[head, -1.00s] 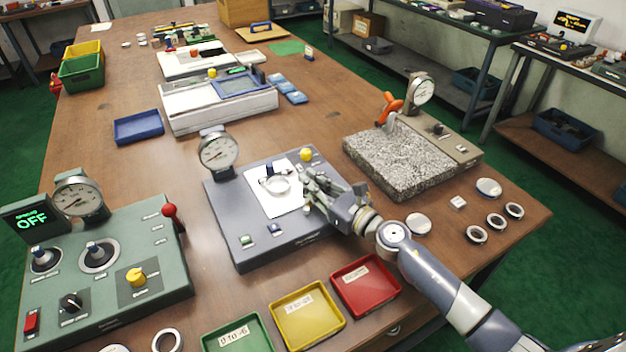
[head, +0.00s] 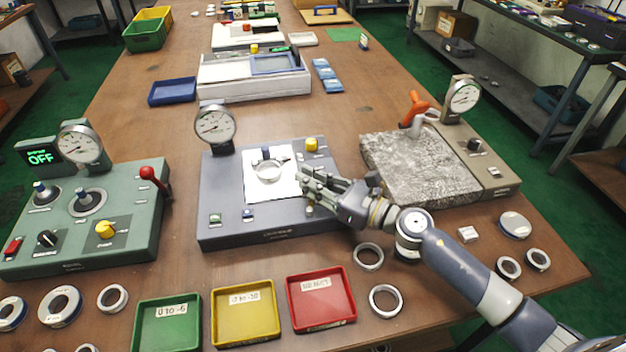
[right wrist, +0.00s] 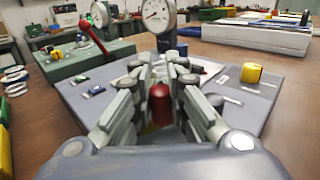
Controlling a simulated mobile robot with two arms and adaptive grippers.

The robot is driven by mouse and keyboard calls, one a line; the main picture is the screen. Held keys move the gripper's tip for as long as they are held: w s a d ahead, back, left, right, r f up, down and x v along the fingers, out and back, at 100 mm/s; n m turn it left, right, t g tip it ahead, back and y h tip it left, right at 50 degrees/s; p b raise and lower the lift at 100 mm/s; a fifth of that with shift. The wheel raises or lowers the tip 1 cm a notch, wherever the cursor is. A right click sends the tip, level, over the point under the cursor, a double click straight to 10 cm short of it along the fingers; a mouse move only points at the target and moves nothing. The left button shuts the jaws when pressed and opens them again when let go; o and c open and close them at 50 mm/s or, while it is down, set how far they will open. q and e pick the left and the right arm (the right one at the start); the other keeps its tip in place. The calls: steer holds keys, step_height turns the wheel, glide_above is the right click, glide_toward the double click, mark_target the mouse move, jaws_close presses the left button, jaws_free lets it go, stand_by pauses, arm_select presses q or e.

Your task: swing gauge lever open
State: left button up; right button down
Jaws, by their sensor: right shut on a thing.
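The blue-grey gauge fixture (head: 225,190) stands mid-table with a round dial (head: 214,124) at its back left. A metal ring (head: 268,173) lies on its white plate (head: 258,192). My right gripper (head: 306,186) reaches in from the right, low over the fixture beside the plate. In the right wrist view, a red rounded knob (right wrist: 160,103) stands upright between the fingers, which are shut on it. I take it for the gauge lever's knob. Its lower part is hidden by the fingers, and the head view hides it entirely. My left gripper is not in view.
A green control box (head: 100,235) with a red-knobbed lever stands left. A granite block (head: 420,170) with another dial and an orange handle stands right. Green (head: 167,341), yellow (head: 245,337) and red (head: 321,322) trays lie in front, among several loose rings.

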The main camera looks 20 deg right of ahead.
steer(key=shift+s+a+f, duration=0.2)
steer(key=shift+f, duration=0.05)
steer(key=c, duration=1.6)
jaws_free()
steer(key=shift+o, duration=0.4)
steer(key=shift+r, duration=0.15)
steer(key=shift+d, duration=0.15)
steer(key=v, duration=1.1)
steer(key=shift+s+d, duration=0.25)
steer(key=shift+s, duration=0.05)
